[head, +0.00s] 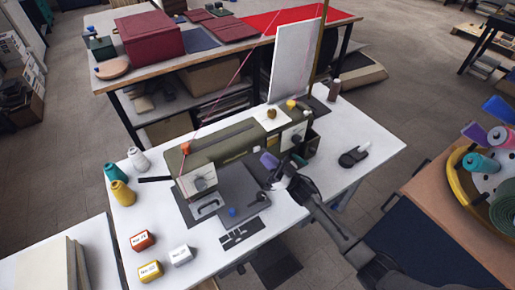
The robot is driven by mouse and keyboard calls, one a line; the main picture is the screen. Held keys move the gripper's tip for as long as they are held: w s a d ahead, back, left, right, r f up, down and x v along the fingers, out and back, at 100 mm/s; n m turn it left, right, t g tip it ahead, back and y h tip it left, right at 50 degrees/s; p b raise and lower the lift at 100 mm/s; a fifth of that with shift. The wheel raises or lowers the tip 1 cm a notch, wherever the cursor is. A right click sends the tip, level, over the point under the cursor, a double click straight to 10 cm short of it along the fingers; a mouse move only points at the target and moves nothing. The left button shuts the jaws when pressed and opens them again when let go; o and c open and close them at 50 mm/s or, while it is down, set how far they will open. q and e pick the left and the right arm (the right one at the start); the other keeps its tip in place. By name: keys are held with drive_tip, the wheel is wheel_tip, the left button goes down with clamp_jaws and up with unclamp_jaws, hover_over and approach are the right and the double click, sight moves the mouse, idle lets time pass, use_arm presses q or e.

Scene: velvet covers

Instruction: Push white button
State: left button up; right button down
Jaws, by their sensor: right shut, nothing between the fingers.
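A small white block with a dark printed label (181,256) sits at the front left of the white sewing table; I take it to be the white button. A similar red one (142,240) is left of and behind it, and a yellow one (150,271) is left of and in front of it. My right gripper (275,182) reaches in from the lower right and is beside the sewing machine's bed, well to the right of the white block and apart from it. It is shut and appears empty. My left gripper is not in view.
An olive-green sewing machine (228,146) stands in the middle of the table. Teal (117,172), yellow (123,193) and white (139,160) thread spools stand at its left. A dark flat piece (240,233) lies near the front edge, right of the white block.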

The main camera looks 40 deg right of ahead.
drive_tip(key=shift+s+a+p, duration=0.15)
drive_tip(key=shift+s+p, duration=0.45)
drive_tip(key=shift+s, duration=0.55)
drive_tip(key=shift+s+a+p, duration=0.1)
drive_tip(key=shift+s+p, duration=0.45)
drive_tip(key=shift+s, duration=0.55)
drive_tip(key=c, duration=1.8)
unclamp_jaws()
